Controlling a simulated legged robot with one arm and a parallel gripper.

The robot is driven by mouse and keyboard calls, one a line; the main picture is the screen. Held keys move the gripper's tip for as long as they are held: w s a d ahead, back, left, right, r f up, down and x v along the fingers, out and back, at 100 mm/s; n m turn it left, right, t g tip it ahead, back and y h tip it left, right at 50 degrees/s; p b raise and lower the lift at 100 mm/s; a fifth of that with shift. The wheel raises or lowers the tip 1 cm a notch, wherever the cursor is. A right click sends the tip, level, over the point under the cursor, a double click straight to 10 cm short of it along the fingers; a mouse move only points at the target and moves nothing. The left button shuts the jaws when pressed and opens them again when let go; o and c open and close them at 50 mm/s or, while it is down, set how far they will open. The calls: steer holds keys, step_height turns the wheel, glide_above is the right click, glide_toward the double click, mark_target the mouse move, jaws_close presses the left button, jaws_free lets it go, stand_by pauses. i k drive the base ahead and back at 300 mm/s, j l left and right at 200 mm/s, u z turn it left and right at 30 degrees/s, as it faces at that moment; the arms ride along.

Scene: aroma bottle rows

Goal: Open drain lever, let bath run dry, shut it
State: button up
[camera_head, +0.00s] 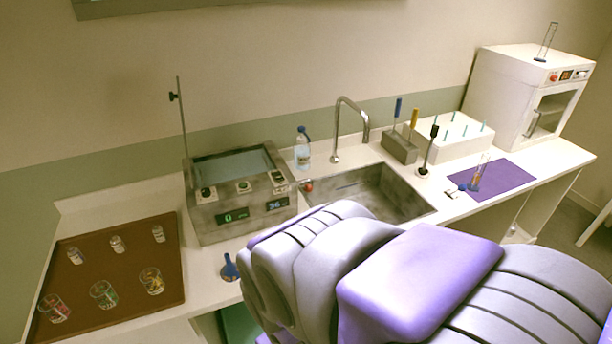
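The bath (215,219) is a grey metal box with an open top, standing on the white counter left of the sink. Pale bluish liquid (236,165) shows inside it; its exact level is hard to tell. Its front has knobs and two lit displays. A small red knob (308,185) shows at the bath's right side, by the sink's left edge. It may be the drain lever, but its position is too small to read. My grey and purple arm fills the lower right foreground and covers part of the counter front and sink. My gripper's fingers cannot be seen.
A sink (378,190) with a tall tap (337,130) is right of the bath. A brown tray (88,252) holds jars and glasses. A bottle (302,150), a blue funnel-like item (229,268), a tool block (399,148), a purple mat (505,178) and a white oven (500,95) also stand around.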

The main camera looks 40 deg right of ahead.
mark_target(308, 189)
steer(key=k+l+u, duration=0.1)
steer(key=l, duration=0.3)
steer(key=k+l+u, duration=0.1)
steer(key=l, duration=0.35)
steer(key=k+l+u, duration=0.15)
steer(key=l, duration=0.25)
steer(key=k+l+u, duration=0.1)
steer(key=l, duration=0.3)
steer(key=k+l+u, duration=0.1)
steer(key=l, duration=0.3)
steer(key=k+l+u, duration=0.1)
steer(key=k+l, duration=0.15)
steer(key=k+l+u, duration=0.1)
steer(key=l, duration=0.3)
steer(key=k+l, duration=0.15)
steer(key=l, duration=0.3)
steer(key=k+l+u, duration=0.15)
steer(key=l, duration=0.25)
steer(key=k+l, duration=0.1)
steer(key=l, duration=0.3)
steer(key=k+l+u, duration=0.15)
steer(key=l, duration=0.25)
